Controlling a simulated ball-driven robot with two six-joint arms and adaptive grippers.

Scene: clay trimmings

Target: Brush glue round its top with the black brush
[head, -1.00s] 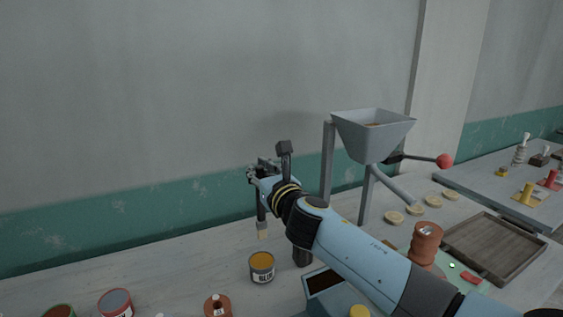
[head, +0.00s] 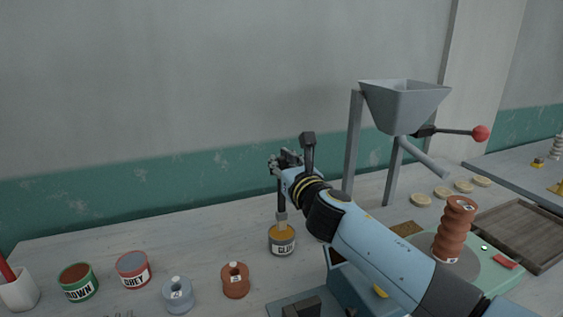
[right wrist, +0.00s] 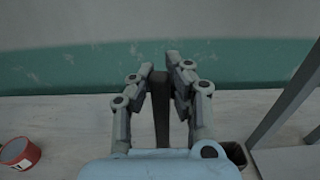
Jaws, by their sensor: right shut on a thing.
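My right gripper (head: 283,163) is shut on the black brush (head: 281,198), which hangs upright with its pale bristles down. The bristle end is at the mouth of the glue tin (head: 283,247), a grey tin with amber contents; I cannot tell how deep it reaches. In the right wrist view the dark brush handle (right wrist: 161,108) stands between the fingers. My left gripper is out of view.
A hopper (head: 404,105) on legs, several pale discs and a wooden tray (head: 522,233) are at right.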

